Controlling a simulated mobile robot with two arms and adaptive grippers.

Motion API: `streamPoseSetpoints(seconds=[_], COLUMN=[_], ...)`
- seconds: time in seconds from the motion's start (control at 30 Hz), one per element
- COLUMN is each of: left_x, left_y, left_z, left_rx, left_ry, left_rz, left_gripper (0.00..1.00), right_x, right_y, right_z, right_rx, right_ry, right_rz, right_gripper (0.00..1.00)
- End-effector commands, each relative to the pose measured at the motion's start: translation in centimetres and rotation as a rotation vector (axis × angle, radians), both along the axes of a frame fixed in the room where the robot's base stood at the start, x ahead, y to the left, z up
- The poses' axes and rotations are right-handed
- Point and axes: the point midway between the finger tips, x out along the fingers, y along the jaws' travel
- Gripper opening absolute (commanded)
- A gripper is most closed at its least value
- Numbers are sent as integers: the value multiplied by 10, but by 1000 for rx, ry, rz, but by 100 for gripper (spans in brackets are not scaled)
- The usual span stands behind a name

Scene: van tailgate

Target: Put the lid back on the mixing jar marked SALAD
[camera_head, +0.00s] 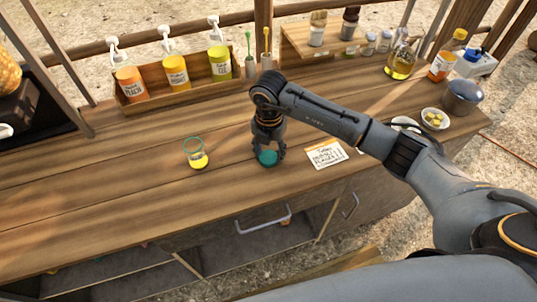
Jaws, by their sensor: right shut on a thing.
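A clear glass jar (195,153) with a green rim and yellow contents stands upright and open on the wooden counter (130,195). No SALAD marking can be read on it at this size. My right gripper (268,152) points down, to the right of the jar, and is shut on a round teal lid (267,158). The lid is apart from the jar, near the counter's front edge. I cannot tell whether it touches the counter. My left gripper is not in view.
A white printed card (326,154) lies right of the lid. A wooden rack with pump bottles (176,75) stands behind the jar. An oil bottle (401,63) and a white bowl (434,119) stand at the right. The counter left of the jar is clear.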

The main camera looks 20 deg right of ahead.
Motion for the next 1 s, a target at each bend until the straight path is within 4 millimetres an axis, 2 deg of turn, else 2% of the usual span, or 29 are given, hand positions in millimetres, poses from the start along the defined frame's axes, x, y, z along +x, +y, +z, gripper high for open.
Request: streamPoseSetpoints(seconds=[0.23,0.4,0.67,0.83,1.0], left_x=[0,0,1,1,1], left_y=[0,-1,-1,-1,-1], left_z=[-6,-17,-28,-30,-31], left_rx=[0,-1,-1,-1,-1], left_ry=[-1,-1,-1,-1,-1], left_rz=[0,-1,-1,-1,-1], left_gripper=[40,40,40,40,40], right_x=[1,-1,-48,-87,-112], right_y=[0,2,24,42,54], right_z=[9,34,93,112,124], right_rx=[0,1,0,-1,-1], right_ry=[-3,-5,-8,-5,-4], right_rz=[0,3,7,7,3], right_gripper=[36,36,36,36,36])
